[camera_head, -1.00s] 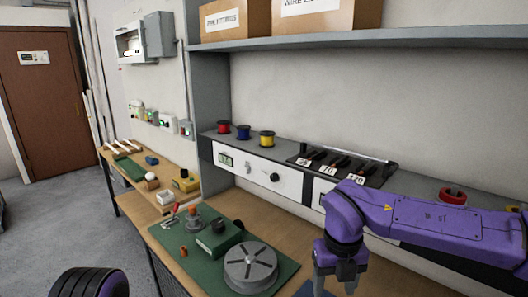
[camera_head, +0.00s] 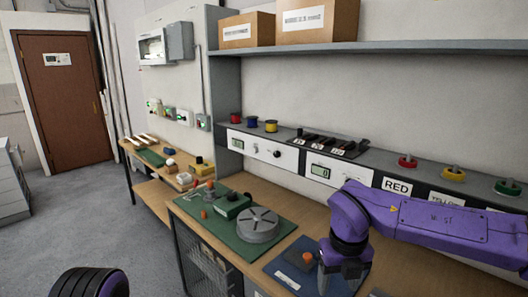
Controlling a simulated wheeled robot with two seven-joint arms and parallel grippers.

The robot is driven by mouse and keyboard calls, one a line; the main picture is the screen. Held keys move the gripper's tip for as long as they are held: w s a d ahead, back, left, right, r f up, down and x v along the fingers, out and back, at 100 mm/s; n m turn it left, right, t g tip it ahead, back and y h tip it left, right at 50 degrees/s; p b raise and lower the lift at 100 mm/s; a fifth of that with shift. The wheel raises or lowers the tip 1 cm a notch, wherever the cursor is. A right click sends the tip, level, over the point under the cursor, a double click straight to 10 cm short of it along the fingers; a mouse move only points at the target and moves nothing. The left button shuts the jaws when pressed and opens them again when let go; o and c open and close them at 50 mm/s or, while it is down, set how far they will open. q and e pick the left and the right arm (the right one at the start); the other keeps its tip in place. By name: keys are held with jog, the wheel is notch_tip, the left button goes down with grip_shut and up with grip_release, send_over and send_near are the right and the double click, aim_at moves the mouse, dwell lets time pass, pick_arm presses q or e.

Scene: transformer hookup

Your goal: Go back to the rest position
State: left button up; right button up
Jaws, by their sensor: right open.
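My purple right arm comes in from the right over the wooden workbench (camera_head: 305,215). Its right gripper (camera_head: 341,283) points down at the lower middle, empty, with its jaws apart. It hangs in front of the dark blue mat (camera_head: 288,276), which it partly covers; its exact height above the bench is unclear. A rounded black and purple part of my left arm shows at the bottom left edge. My left gripper is outside the picture.
Colored spools and labelled meters line the back ledge. A shelf (camera_head: 400,47) with cardboard boxes (camera_head: 317,21) hangs above. Open floor (camera_head: 90,230) lies left.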

jog(key=w+d+f+n+t+h, duration=0.25)
jog(key=w+f+n+t, duration=0.2)
jog(key=f, duration=0.35)
jog(key=s+d+f+n+t+h+b, duration=0.1)
jog(key=s+f+n+b, duration=0.15)
jog(key=f+n, duration=0.45)
jog(key=s+f+n+t+b, duration=0.1)
jog(key=s+f+n, duration=0.25)
jog(key=f, duration=0.75)
pick_arm(q)
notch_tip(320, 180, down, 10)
jog(key=b, duration=0.6)
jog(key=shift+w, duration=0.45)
pick_arm(e)
jog(key=s+d+f+n+g, duration=0.1)
jog(key=s+d+f+n, duration=0.2)
jog(key=s+f, duration=0.3)
jog(key=s+d+f+n+g, duration=0.1)
jog(key=s+d+f+n, duration=0.3)
jog(key=s, duration=0.6)
jog(key=s+d+f+n+g, duration=0.2)
jog(key=s+d+f+n, duration=0.2)
jog(key=s+f+n, duration=0.2)
notch_tip(320, 180, down, 3)
jog(key=s, duration=0.2)
jog(key=shift+s, duration=0.4)
